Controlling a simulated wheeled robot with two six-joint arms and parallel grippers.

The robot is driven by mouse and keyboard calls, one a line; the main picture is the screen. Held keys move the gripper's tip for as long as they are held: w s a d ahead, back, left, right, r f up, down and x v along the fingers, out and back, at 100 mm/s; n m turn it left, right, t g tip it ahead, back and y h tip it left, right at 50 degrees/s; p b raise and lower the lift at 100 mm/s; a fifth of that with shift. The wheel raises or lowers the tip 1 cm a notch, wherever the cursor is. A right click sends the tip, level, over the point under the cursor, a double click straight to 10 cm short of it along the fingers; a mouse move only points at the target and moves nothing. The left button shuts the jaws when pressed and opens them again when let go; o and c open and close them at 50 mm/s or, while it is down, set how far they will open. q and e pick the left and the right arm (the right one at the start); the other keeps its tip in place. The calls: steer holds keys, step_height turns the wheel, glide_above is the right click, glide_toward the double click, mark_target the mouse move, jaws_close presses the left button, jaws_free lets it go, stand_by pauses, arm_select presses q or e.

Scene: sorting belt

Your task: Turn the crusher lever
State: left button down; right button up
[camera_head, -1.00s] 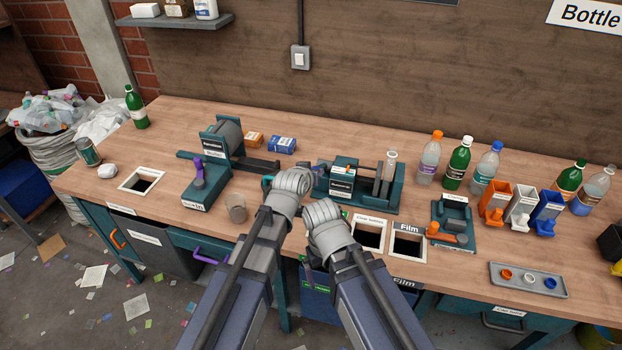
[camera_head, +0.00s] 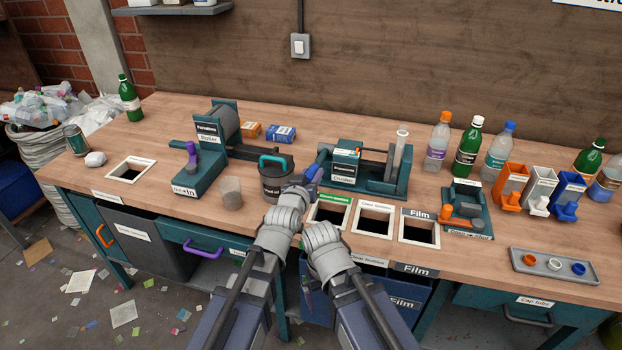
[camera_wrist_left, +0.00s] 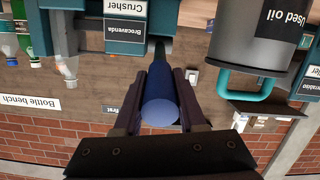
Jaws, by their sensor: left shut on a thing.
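The crusher (camera_head: 372,172) is a teal machine with a white label near the back middle of the bench. Its lever has a blue handle (camera_head: 313,174) at the machine's left end. In the left wrist view the round blue handle (camera_wrist_left: 160,106) sits between the two dark fingers, with the crusher's label (camera_wrist_left: 125,12) above it. My left gripper (camera_head: 303,190) is shut on this handle. My right arm's wrist (camera_head: 324,240) is beside the left one, in front of the bench openings; its fingertips are not clearly visible.
A dark used-oil bucket (camera_head: 274,184) with a teal handle stands just left of my left gripper. A clear cup (camera_head: 231,194) is farther left. Framed openings, one marked Film (camera_head: 419,228), lie in front of the crusher. Several bottles (camera_head: 468,150) stand to the right.

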steer(key=shift+f, duration=0.1)
stand_by(0.3)
arm_select(q)
steer(key=c, duration=0.5)
jaws_free()
steer(key=shift+s, duration=0.1)
